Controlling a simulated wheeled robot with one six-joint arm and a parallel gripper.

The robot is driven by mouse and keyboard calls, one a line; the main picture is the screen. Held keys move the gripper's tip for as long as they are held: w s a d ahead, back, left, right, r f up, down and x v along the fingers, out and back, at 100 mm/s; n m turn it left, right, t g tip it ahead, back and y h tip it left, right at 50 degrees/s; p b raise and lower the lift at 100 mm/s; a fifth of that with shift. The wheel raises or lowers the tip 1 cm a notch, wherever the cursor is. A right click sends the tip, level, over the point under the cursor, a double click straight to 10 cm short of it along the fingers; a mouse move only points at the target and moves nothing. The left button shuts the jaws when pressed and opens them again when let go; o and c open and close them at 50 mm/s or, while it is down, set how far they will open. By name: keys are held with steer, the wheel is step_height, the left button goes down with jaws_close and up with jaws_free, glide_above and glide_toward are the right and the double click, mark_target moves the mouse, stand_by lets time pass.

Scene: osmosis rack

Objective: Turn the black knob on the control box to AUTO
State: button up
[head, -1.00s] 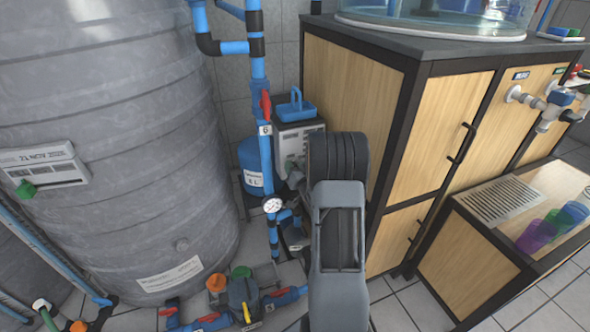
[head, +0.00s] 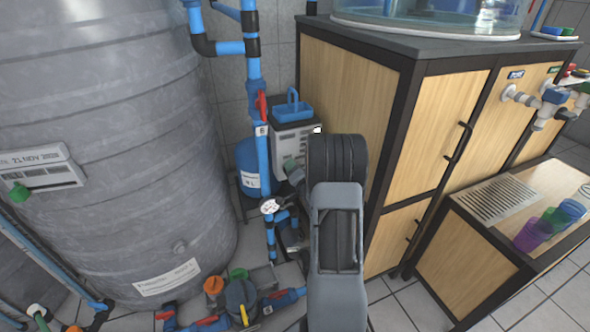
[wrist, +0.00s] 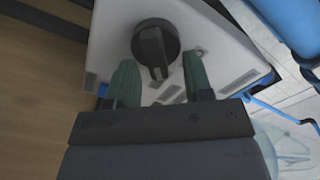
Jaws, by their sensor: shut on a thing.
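The control box (head: 292,137) is a pale box beside the blue pipe in the head view. In the wrist view its pale front panel (wrist: 110,30) fills the upper middle. The black knob (wrist: 155,42) is on that panel, with its grip bar pointing down in the picture, slightly right. My gripper (wrist: 160,62) has its green fingers on either side of the knob's lower part, shut on it. Labels on the panel are too small to read, so I cannot tell which mark the bar points to. In the head view the knob is hidden by my gripper and arm.
A large grey tank (head: 110,140) stands left. A blue vertical pipe (head: 262,160) with a red-handled valve and gauge runs close to the box. A wooden cabinet (head: 350,85) stands close on the right.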

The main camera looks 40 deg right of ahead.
stand_by(0.3)
steer(key=o, duration=0.9)
steer(key=shift+s, duration=0.1)
steer(key=p+v, duration=0.2)
steer(key=v, duration=1.1)
steer(key=shift+s, duration=0.35)
steer(key=w+a+r+n+g+p, duration=0.1)
steer(key=a+r+n+g+p, duration=0.15)
steer(key=r+p, duration=0.4)
steer(key=w+a+r+n+g+y+p, duration=0.1)
steer(key=a+r+n+g+p, duration=0.15)
steer(key=r+p, duration=0.4)
steer(key=w+a+r+n+g+p, duration=0.15)
steer(key=a+r+p, duration=0.25)
steer(key=r, duration=0.4)
steer(key=s+a+r+n+g+y+p, duration=0.1)
steer(key=s+a+r+n+g+p, duration=0.1)
steer(key=s+a+r+p, duration=0.2)
steer(key=s+a+r+n+g+y+p, duration=0.1)
steer(key=s+a+r+p, duration=0.3)
steer(key=r, duration=0.4)
steer(key=s+a+r+n+g+y+p, duration=0.1)
steer(key=s+a+r+n+g+p, duration=0.2)
steer(key=a+r, duration=0.4)
steer(key=shift+s+a+g+y+p, duration=0.15)
steer(key=shift+s+g+p, duration=0.15)
steer(key=shift+s+p, duration=0.3)
steer(key=shift+s+a+g+y+p, duration=0.15)
steer(key=shift+s+g+p, duration=0.2)
steer(key=shift+s, duration=0.35)
